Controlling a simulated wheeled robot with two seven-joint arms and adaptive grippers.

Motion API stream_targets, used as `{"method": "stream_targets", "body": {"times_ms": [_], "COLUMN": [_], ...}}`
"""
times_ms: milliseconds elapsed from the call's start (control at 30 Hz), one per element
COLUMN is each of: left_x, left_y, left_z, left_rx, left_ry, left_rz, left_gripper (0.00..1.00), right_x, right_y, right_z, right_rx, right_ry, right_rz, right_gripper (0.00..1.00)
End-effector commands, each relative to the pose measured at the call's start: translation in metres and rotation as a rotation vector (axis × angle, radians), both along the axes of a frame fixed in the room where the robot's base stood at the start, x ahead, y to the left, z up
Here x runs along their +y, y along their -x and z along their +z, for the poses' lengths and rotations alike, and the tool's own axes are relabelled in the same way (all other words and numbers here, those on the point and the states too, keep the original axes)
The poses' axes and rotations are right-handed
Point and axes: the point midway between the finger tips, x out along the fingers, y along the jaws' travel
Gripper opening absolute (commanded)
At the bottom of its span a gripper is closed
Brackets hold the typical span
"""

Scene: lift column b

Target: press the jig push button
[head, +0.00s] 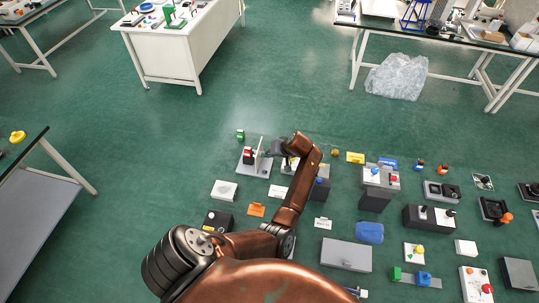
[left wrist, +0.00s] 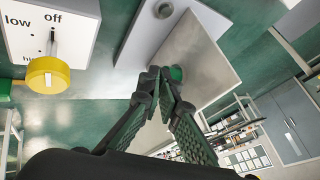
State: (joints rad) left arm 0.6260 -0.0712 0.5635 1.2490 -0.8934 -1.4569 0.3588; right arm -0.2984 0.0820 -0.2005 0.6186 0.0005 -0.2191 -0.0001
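The jig shows in the left wrist view as a grey metal plate (left wrist: 205,55) with a green push button (left wrist: 176,73) on its face. In the head view, a pale upright plate on a base (head: 251,160) stands just left of my left gripper, with a red part beside it; I see no green button there. My left gripper (left wrist: 160,73) has its fingertips together, with nothing visible between them. The tips are right at the button and partly overlap it in the picture; I cannot tell whether they touch. My own wrist hides most of this gripper in the head view. My right gripper is not in view.
A white panel (left wrist: 40,30) with a yellow knob (left wrist: 48,74) and "low" and "off" marks is at the upper left of the wrist view. In the head view, several devices surround my arm, including a grey box (head: 346,255) and a blue piece (head: 369,233).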

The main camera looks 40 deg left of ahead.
Motion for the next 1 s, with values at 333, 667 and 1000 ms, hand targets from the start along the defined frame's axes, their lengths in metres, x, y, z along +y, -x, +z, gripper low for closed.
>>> {"method": "stream_targets", "body": {"times_ms": [333,667,1000], "left_x": [-0.04,-0.07,-0.073], "left_y": [0.002,0.004,0.004], "left_z": [0.052,0.089,0.094], "left_rx": [-0.001,0.0,0.001], "left_ry": [-0.004,-0.001,-0.002], "left_rz": [-0.001,-0.002,-0.003], "left_gripper": [0.0,0.0,0.0], "right_x": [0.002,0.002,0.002], "right_y": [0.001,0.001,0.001], "right_z": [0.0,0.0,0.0], "right_rx": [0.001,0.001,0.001], "right_ry": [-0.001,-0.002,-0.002], "right_rz": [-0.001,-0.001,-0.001], "right_gripper": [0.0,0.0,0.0]}}
